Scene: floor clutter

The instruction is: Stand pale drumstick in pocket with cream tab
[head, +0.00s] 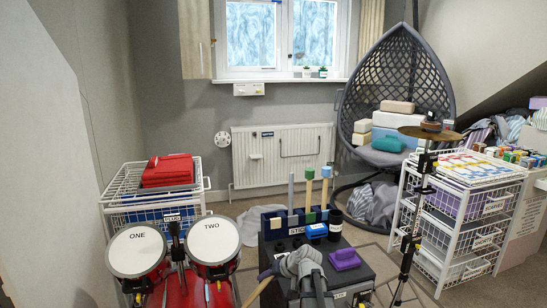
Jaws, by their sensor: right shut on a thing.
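My right gripper (284,268) comes up from the bottom centre over a dark cabinet and is shut on a pale drumstick (257,289). The drumstick slants down to the left, its lower end near the bottom edge. A dark stick holder (297,232) with a white label stands behind the gripper on the cabinet. My left gripper is not in view.
A blue can (316,232), a black cylinder (335,225) and a purple block (344,259) sit on the cabinet (365,272). Drums (138,252) stand at left. A cymbal stand (423,180) and white drawer rack (450,220) stand at right.

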